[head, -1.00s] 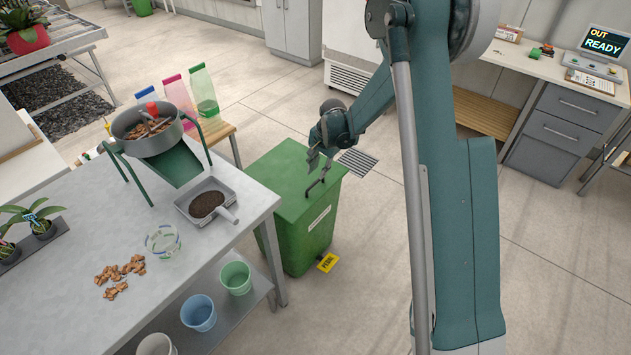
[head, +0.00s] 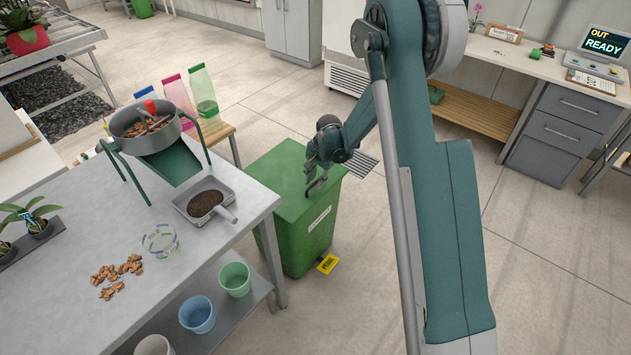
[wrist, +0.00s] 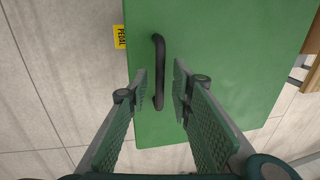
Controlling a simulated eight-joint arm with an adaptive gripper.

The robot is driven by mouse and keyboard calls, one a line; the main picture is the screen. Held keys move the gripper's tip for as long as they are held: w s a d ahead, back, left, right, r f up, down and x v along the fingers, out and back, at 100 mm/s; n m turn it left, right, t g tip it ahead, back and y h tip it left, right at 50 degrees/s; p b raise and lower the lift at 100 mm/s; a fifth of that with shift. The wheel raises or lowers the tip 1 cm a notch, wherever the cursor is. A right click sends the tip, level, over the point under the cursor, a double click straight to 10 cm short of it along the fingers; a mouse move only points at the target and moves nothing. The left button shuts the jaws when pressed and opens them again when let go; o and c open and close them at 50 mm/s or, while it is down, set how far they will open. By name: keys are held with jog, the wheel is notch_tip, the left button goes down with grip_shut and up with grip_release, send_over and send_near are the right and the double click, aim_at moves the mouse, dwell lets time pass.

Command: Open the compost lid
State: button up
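The green compost bin (head: 306,232) stands on the floor beside the table, with its lid (head: 283,180) shut. A dark bar handle (wrist: 159,72) is fixed on the lid; it also shows in the head view (head: 318,184). My gripper (wrist: 160,88) is above the lid, open, with one finger on each side of the handle's near end. In the wrist view the fingers look apart from the handle; the remaining height cannot be judged well. In the head view my gripper (head: 313,180) is at the handle. A yellow pedal (head: 328,264) marked PEDAL sits at the bin's foot.
Bottles (head: 203,92) stand on a wooden bench behind.

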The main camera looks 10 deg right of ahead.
grip_shut()
jog(key=shift+r, duration=0.2)
